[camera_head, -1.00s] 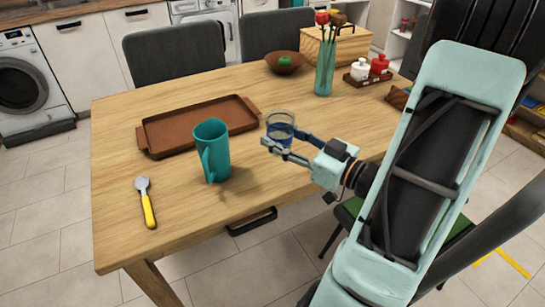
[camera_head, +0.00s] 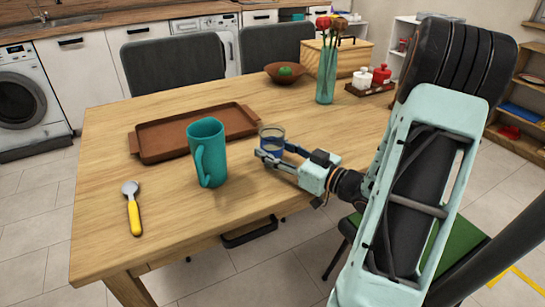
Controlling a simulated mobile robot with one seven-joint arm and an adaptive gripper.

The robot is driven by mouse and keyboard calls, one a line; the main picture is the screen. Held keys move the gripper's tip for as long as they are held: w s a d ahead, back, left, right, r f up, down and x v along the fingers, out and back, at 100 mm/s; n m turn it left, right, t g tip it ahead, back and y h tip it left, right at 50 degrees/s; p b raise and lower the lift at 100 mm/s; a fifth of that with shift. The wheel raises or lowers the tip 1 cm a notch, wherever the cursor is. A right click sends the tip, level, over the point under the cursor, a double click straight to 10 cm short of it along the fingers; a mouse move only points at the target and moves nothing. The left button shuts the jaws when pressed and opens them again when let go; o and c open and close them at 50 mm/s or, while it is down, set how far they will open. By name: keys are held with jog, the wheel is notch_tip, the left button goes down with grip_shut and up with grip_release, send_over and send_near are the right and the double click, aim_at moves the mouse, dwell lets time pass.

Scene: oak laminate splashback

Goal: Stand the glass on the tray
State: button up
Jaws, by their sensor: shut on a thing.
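The glass (camera_head: 271,134) is clear with a blue lower part and stands upright between the fingers of my gripper (camera_head: 270,153). My gripper is shut on it, reaching in from the right. The fingers hide part of its lower side, and I cannot tell whether its base touches the table. The tray (camera_head: 166,152) is brown and rectangular with a handle at each end. It lies flat and empty on the table, to the left of the glass and behind the teal jug.
A yellow-handled spoon (camera_head: 133,208) lies front left. A vase with flowers (camera_head: 326,78), a bowl (camera_head: 285,74) and a small tray with pots (camera_head: 370,88) stand at the back of the wooden table (camera_head: 245,194).

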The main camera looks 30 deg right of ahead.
jog(key=shift+f, duration=0.25)
jog(key=shift+f, duration=0.15)
jog(key=o, duration=1.4)
